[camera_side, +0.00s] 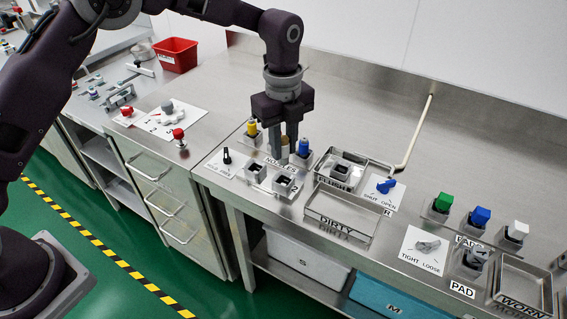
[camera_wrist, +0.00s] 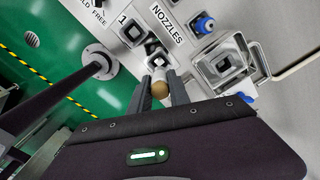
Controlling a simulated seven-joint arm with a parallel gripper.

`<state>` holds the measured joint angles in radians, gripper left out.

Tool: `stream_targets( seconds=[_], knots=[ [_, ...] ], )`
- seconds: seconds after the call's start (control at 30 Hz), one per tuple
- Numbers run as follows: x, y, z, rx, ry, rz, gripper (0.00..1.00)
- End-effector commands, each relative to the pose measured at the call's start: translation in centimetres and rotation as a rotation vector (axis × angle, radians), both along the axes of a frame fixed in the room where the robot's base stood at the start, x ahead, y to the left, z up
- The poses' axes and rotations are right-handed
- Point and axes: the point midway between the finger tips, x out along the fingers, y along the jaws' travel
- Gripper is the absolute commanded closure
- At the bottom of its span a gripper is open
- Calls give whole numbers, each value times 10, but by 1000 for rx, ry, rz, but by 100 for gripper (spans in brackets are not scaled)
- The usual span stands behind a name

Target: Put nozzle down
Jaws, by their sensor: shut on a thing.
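My gripper (camera_side: 285,148) points down over the nozzle area, between the yellow nozzle (camera_side: 251,128) and the blue nozzle (camera_side: 303,146). Its fingers are shut on a tan nozzle (camera_wrist: 159,90), whose round end shows between them in the wrist view. The fingers hide much of it in the side view, and I cannot tell whether its lower end touches anything. Square socket 1 (camera_side: 255,172) and square socket 2 (camera_side: 287,184) lie in front of the gripper. The "NOZZLES" label (camera_wrist: 167,24) is partly covered in the side view.
The flush tray (camera_side: 325,181) with a dark square holder (camera_side: 341,171) and the dirty tray (camera_side: 310,212) lie to the right. A blue shut/open valve (camera_side: 386,185) is beyond them. A black-knobbed lever (camera_side: 227,156) stands to the left.

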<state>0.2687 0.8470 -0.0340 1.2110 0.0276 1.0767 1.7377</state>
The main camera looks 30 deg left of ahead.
Motion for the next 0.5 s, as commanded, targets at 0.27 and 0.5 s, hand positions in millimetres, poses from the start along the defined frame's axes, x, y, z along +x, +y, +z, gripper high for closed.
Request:
stream_targets(
  seconds=[0.27, 0.5],
  knots=[
    [5, -41, 23, 4, 19, 31, 100],
    [-2, -111, 21, 3, 4, 1, 100]
  ],
)
